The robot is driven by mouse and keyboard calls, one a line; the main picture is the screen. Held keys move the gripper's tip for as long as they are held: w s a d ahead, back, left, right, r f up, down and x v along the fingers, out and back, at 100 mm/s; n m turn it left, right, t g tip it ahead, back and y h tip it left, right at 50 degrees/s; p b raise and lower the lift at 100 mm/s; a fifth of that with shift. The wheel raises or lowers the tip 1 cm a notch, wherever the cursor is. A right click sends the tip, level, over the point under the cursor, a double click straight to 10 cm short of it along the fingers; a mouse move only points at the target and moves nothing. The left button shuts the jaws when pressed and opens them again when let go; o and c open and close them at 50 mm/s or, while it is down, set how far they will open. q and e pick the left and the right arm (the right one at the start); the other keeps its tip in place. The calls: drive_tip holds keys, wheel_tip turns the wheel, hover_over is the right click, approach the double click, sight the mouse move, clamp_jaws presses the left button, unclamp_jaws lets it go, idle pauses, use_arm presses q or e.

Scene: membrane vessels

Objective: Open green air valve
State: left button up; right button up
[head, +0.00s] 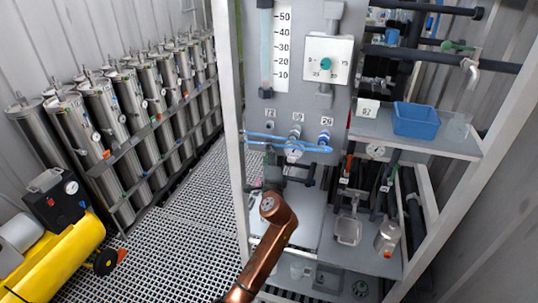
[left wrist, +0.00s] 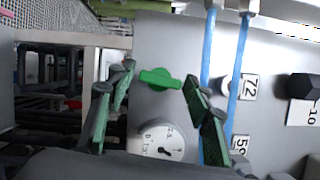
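The green air valve handle (left wrist: 160,79) shows in the left wrist view as a small green bar lying crosswise on a grey panel. My left gripper (left wrist: 157,86) is open, with one green-padded finger on each side of the handle. Gaps show between the fingers and the handle, and nothing is held. How far the fingertips are from the panel I cannot tell. In the head view, a copper arm link of mine reaches up to the panel's lower left. My right gripper is in neither view.
A round gauge (left wrist: 162,140) sits just below the handle, and blue tubes (left wrist: 237,75) run to its right. In the head view, the grey panel (head: 285,110) stands in a metal frame. A blue bin (head: 416,121) rests on a shelf. Steel vessels (head: 105,110) line the left wall.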

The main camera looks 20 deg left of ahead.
use_arm(q)
drive_tip(key=shift+o, duration=0.7)
drive_tip(key=v, duration=1.2)
